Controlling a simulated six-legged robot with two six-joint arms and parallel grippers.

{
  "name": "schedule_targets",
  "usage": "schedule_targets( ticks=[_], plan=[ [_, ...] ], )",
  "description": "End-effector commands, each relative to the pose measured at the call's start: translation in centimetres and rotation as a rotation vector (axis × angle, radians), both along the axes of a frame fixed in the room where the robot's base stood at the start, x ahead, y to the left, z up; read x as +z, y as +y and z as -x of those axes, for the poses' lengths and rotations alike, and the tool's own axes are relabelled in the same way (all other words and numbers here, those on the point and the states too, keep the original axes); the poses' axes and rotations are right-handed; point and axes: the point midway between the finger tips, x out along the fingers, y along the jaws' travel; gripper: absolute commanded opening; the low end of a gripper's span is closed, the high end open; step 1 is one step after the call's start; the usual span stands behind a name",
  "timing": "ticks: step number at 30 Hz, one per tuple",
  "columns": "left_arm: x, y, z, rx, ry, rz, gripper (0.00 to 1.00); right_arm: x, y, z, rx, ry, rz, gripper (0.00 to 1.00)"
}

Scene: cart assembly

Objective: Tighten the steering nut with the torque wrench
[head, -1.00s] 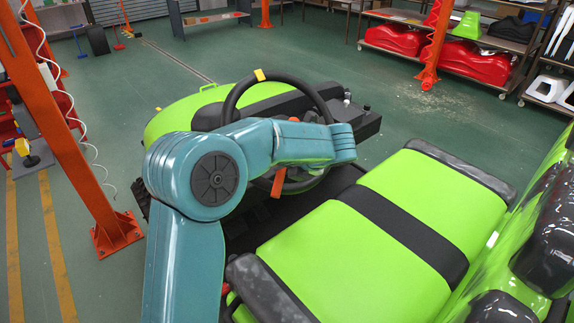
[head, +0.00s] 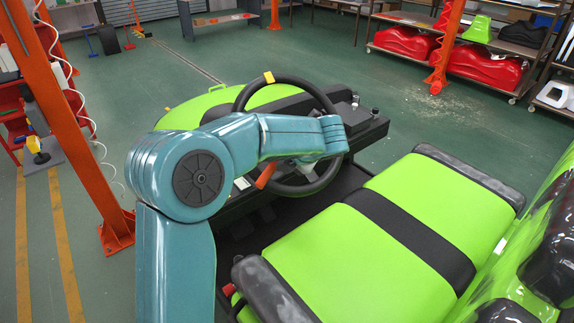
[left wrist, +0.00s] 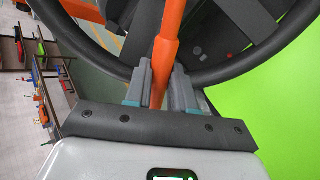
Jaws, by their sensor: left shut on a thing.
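The torque wrench appears as an orange handle (head: 266,176) below my left forearm, at the lower left of the steering wheel (head: 322,94). In the left wrist view the orange shaft (left wrist: 166,48) runs up from between the fingers of my left gripper (left wrist: 160,90), which is shut on it. The dark wheel rim (left wrist: 235,68) curves across behind the shaft. A yellow tag (head: 268,76) is on the top of the rim. My left forearm covers the wheel's hub, so the steering nut and the wrench's far end are hidden. My right gripper is not in view.
The green cart seat (head: 345,240) with a black stripe lies to the right of the wheel. The dark dashboard (head: 365,130) is behind the wheel. An orange post (head: 75,130) stands at the left. Shelves with red parts (head: 490,67) are at the back right.

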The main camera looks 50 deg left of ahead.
Motion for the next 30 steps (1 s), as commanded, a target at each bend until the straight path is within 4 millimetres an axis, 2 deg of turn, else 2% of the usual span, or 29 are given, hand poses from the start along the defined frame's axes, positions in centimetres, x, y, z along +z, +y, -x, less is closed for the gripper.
schedule_targets(
  ticks=[5, 18, 30],
  plan=[
    [0.5, -0.2, 0.0, -0.016, 0.012, -0.002, 0.0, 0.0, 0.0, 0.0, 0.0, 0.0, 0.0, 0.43],
    [3.6, -3.4, 0.3, -0.014, 0.01, -0.003, 0.0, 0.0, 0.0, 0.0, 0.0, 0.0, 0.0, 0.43],
    [3.8, -3.6, 0.4, -0.012, 0.01, -0.003, 0.0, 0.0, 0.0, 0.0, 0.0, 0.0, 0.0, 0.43]
  ],
)
